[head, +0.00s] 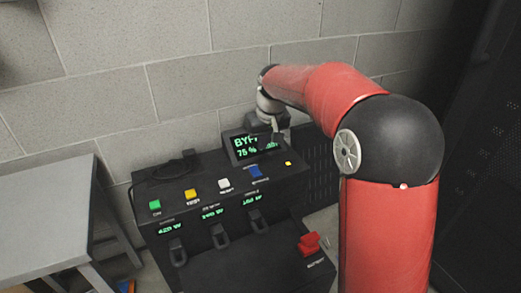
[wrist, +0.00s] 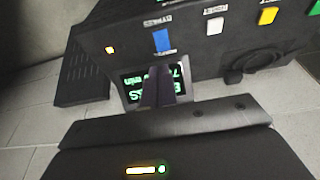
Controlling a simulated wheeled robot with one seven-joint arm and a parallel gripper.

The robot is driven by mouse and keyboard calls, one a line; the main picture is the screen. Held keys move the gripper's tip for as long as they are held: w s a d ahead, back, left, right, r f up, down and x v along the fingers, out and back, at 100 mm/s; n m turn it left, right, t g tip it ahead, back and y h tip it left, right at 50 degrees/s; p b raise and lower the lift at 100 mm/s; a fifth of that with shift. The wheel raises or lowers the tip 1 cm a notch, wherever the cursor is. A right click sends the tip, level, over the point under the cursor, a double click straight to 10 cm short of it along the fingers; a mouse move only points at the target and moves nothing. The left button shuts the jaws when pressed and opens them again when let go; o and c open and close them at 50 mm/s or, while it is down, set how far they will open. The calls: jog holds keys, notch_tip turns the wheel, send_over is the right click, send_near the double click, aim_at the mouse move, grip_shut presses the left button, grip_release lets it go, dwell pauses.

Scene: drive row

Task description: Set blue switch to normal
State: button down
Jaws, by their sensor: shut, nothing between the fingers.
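The blue switch (head: 255,171) is on the top panel of the black console, right of the white button. In the wrist view the blue switch (wrist: 162,40) is a blue rocker with small labels at both ends; one seems to read BYPASS. The display (head: 253,145) behind it shows green text starting "BY" and 75 %. My gripper (head: 276,139) is shut and empty, over the display and apart from the switch. In the wrist view its fingers (wrist: 166,76) cover part of the display (wrist: 133,88). Which way the switch is tilted I cannot tell.
Green (head: 155,206), yellow (head: 190,195) and white (head: 223,184) buttons sit left of the switch, and a small yellow light (head: 289,163) right. A red handle (head: 309,243) is at the lower right. A grey table (head: 42,215) stands left; a block wall is behind.

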aim_at(255, 168)
jog(key=shift+v, duration=0.9)
jog(key=w+n+b, duration=0.1)
jog(key=n, duration=0.5)
jog(key=w+a+n+g+b, duration=0.1)
jog(key=n, duration=0.5)
jog(key=w+n+b, duration=0.1)
jog(key=n, duration=0.5)
jog(key=shift+w+a+r+g+h+b, duration=0.3)
jog(key=shift+r+g+h, duration=0.1)
jog(key=shift+f, duration=0.1)
jog(key=f+b, duration=0.1)
jog(key=f, duration=0.3)
jog(key=w+f+b, duration=0.1)
jog(key=f, duration=0.4)
jog(key=f+b, duration=0.1)
jog(key=f, duration=0.3)
jog(key=shift+w+a+f+b, duration=0.35)
jog(key=shift+w+b, duration=0.05)
jog(key=shift+r+p, duration=0.1)
jog(key=shift+p, duration=0.3)
